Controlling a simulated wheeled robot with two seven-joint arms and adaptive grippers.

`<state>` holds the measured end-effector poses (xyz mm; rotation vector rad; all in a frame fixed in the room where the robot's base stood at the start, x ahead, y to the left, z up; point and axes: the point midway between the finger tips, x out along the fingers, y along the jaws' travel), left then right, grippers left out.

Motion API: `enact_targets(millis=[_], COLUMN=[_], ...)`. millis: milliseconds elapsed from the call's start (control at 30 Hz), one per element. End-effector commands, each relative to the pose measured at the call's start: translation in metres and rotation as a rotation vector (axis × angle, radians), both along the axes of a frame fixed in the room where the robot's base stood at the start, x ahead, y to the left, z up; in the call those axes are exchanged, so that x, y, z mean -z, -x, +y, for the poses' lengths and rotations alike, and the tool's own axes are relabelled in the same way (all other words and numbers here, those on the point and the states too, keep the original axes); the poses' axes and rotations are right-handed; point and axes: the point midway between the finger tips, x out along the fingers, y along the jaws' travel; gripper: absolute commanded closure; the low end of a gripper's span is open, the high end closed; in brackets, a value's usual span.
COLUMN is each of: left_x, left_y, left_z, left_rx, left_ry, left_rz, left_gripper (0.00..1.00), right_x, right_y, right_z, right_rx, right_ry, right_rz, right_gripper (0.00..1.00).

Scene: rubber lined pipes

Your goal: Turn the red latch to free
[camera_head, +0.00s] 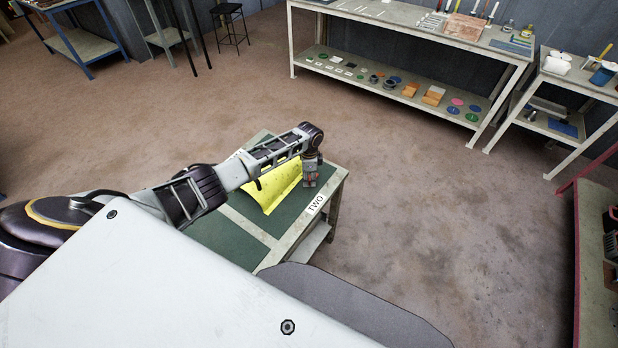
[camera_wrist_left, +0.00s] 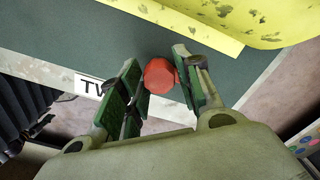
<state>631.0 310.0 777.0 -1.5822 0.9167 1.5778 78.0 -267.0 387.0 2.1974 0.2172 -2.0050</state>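The red latch (camera_wrist_left: 159,75) shows in the left wrist view as a small many-sided red block at the edge of the green-topped table. My left gripper (camera_wrist_left: 158,66) has its green-padded fingers on both sides of the block, close against it, and looks shut on it. In the head view my left gripper (camera_head: 311,182) points down at the right end of the table, with a little red showing at its tips. How the latch is turned cannot be made out. My right gripper is not in view.
A bent yellow sheet (camera_head: 274,187) lies on the green-topped table (camera_head: 231,237), beside my left gripper and under my arm. A white label reading TWO (camera_head: 316,204) is on the table edge. Shelved benches (camera_head: 420,70) stand at the back. Open floor (camera_head: 430,200) lies to the right.

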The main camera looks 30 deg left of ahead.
Motion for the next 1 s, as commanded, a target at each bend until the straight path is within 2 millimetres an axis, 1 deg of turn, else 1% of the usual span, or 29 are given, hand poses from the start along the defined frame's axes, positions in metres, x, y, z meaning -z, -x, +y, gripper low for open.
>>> enact_targets(millis=[33, 100, 400, 567, 767, 867, 1000], left_x=[0.0, 0.0, 0.001, -0.002, -0.015, -0.025, -0.043], left_y=[0.0, 0.0, 0.001, 0.001, 0.001, 0.001, 0.0], left_z=[0.0, 0.0, 0.0, 0.0, 0.0, 0.0, 0.0], left_rx=[0.0, -0.001, -0.001, -0.001, -0.001, -0.001, 0.0], left_ry=[0.0, 0.0, -0.001, -0.001, 0.0, -0.001, 0.0], left_rz=[0.0, 0.001, 0.003, 0.003, 0.001, 0.0, 0.0], left_gripper=[0.55, 0.49, 0.49, 0.49, 0.49, 0.49, 0.49], right_x=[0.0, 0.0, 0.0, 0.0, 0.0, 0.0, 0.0], right_y=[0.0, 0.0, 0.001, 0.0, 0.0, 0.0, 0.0], right_z=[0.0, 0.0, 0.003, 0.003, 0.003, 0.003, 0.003], right_rx=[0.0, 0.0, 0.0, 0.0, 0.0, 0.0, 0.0], right_ry=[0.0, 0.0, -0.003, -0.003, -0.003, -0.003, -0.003], right_rz=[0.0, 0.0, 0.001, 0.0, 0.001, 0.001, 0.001], right_gripper=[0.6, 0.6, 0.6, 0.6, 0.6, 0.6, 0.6])
